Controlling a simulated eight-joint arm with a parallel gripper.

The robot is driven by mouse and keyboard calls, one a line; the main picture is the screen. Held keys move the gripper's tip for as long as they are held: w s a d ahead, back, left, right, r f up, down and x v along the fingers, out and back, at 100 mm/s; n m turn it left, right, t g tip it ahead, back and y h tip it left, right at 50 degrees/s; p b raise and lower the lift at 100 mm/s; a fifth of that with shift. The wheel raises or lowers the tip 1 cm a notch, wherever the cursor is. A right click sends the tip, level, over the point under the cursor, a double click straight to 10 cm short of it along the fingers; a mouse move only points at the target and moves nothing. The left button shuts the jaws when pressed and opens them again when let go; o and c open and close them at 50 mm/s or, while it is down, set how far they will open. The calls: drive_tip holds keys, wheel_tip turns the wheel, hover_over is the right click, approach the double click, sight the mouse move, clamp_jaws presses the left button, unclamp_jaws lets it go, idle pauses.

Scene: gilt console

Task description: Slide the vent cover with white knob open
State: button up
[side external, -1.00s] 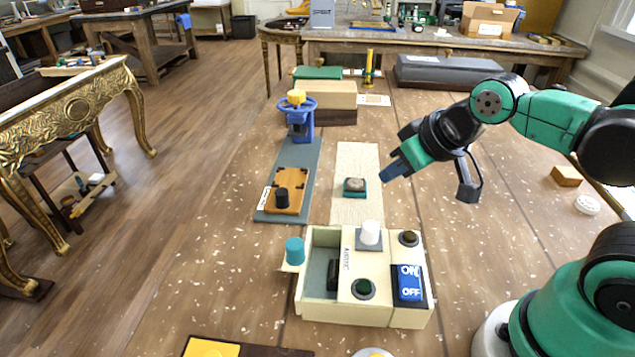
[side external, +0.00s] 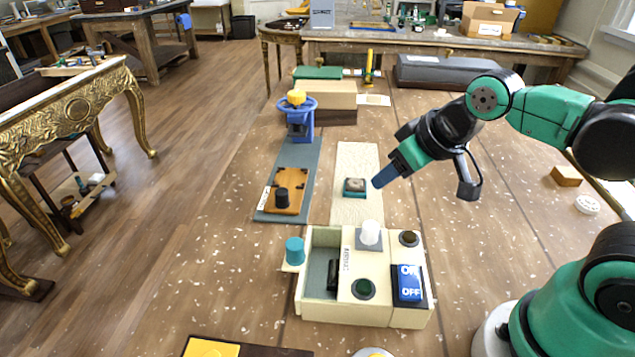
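The white knob (side external: 370,232) stands upright on a small grey square plate (side external: 369,244) at the back of the cream box (side external: 345,311). No vent slots are visible around that plate. My gripper (side external: 385,177) hangs in the air behind and above the box, with its blue tip pointing down and left. It is apart from the white knob and appears to hold nothing. The tip is seen edge-on, so I cannot tell its opening.
The box also bears a teal knob (side external: 295,251), a dark green button (side external: 364,288), a brown knob (side external: 409,238) and a blue ON/OFF switch (side external: 409,283). Behind it are a teal block (side external: 355,194) and a wooden plate with a black knob (side external: 282,197).

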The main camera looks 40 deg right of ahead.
sight(371, 225)
drive_tip(key=shift+o, duration=1.3)
drive_tip(key=shift+a+n+g, duration=0.4)
drive_tip(key=shift+n+g, duration=0.1)
drive_tip(key=a+n+g, duration=0.1)
drive_tip(key=n+g, duration=0.1)
drive_tip(key=g, duration=0.1)
drive_tip(key=shift+a+f, duration=0.3)
drive_tip(key=shift+a, duration=0.05)
drive_tip(key=n, duration=0.1)
drive_tip(key=a+g, duration=0.1)
drive_tip(key=n+g, duration=0.1)
drive_tip(key=shift+s+a+f+n, duration=0.2)
drive_tip(key=shift+s+f+n, duration=0.05)
drive_tip(key=shift+f+n, duration=0.05)
drive_tip(key=shift+g, duration=0.3)
drive_tip(key=shift+f, duration=2.75)
clamp_jaws()
